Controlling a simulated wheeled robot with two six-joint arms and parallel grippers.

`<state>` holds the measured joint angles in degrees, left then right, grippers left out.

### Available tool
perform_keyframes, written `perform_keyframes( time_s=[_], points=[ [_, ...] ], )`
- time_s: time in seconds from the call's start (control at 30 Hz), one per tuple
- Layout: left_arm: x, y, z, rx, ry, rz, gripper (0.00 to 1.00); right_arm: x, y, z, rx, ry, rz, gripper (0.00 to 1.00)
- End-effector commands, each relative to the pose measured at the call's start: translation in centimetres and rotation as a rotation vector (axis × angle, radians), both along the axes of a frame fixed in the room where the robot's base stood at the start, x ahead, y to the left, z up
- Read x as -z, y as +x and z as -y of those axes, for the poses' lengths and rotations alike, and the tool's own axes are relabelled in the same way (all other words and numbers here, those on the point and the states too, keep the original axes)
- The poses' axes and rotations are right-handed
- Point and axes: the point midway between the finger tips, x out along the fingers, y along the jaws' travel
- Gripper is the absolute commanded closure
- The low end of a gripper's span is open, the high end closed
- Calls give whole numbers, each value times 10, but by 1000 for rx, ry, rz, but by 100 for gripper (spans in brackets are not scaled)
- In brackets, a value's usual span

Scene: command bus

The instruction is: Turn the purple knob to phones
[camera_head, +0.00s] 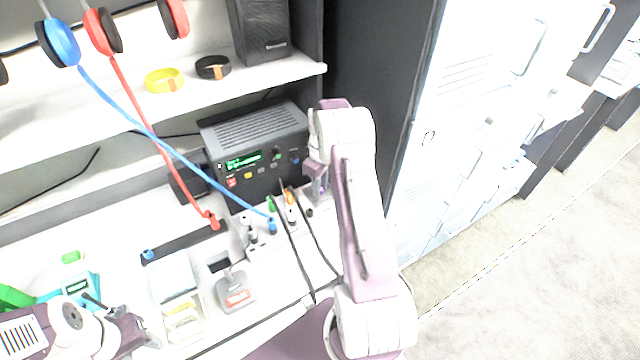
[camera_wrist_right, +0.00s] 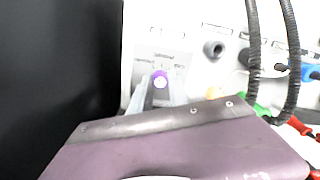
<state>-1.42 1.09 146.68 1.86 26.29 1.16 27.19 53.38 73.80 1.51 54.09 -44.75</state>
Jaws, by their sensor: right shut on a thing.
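The purple knob (camera_wrist_right: 160,79) sits on a pale panel (camera_wrist_right: 162,52) with a small printed scale around it, too blurred to read. My right gripper (camera_wrist_right: 159,90) has its two grey fingers on either side of the knob and is shut on it. In the head view my right gripper (camera_head: 318,190) reaches down to the right end of the pale socket strip, and it hides the knob there. My left gripper (camera_head: 135,335) is at the lower left, apart from the panel; its fingers are not clear.
A black radio (camera_head: 255,150) stands behind the panel. A grey handset (camera_head: 235,290) lies in front. White lockers (camera_head: 480,110) stand to the right.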

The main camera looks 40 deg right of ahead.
Motion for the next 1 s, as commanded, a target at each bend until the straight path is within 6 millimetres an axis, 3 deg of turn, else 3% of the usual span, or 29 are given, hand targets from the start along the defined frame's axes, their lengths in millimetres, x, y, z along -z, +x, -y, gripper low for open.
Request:
perform_keyframes(
  time_s=[0.53, 1.0],
  points=[
    [-23, 0, 0, 0, 0, 0, 53, -3, 1, 1, 433, -2, 3, 100],
    [-27, 0, 0, 0, 0, 0, 53, -2, 1, 1, 592, -1, 5, 100]
  ],
)
